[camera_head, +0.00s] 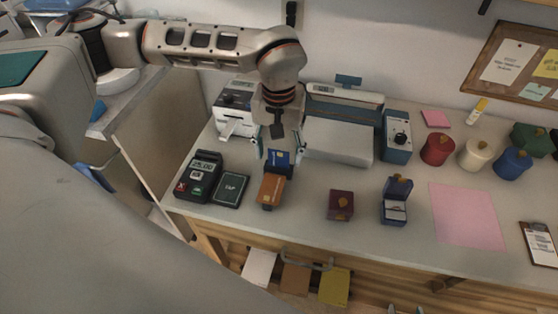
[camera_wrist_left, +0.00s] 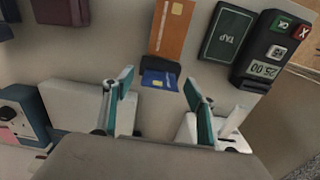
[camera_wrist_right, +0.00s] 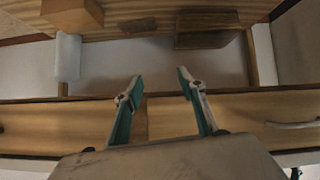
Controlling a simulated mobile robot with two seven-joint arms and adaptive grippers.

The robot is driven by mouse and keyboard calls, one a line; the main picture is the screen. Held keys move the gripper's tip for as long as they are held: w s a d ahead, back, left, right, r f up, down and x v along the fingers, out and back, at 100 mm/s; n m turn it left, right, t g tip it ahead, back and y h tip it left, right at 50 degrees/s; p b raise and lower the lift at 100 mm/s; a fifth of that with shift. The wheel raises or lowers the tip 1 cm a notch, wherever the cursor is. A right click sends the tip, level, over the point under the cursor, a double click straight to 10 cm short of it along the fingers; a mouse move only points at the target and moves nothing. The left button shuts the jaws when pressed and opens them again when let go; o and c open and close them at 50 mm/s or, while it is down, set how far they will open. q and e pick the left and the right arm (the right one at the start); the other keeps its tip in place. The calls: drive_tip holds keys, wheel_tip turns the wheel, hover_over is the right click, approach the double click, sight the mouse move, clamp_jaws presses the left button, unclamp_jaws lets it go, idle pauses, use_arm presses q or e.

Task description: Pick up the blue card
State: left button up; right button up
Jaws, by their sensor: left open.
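The blue card (camera_head: 278,158) stands in a dark holder behind an orange card (camera_head: 270,188) at the left of the table. It also shows in the left wrist view (camera_wrist_left: 159,81). My left gripper (camera_head: 278,148) is above it, open, with its fingers on either side of the blue card and apart from it in the left wrist view (camera_wrist_left: 158,85). My right gripper (camera_wrist_right: 160,77) is open and empty near the table's drawer front.
A payment terminal (camera_head: 199,175) and a dark TAP pad (camera_head: 231,190) stand left of the cards. A white printer (camera_head: 236,108) is behind, and a grey scale-like machine (camera_head: 337,143) is to the right. A dark red box (camera_head: 340,205) and a ring box (camera_head: 396,203) stand further right.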

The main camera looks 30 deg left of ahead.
use_arm(q)
drive_tip(key=shift+f, duration=0.75)
drive_tip(key=c, duration=0.8)
drive_tip(key=shift+r, duration=0.1)
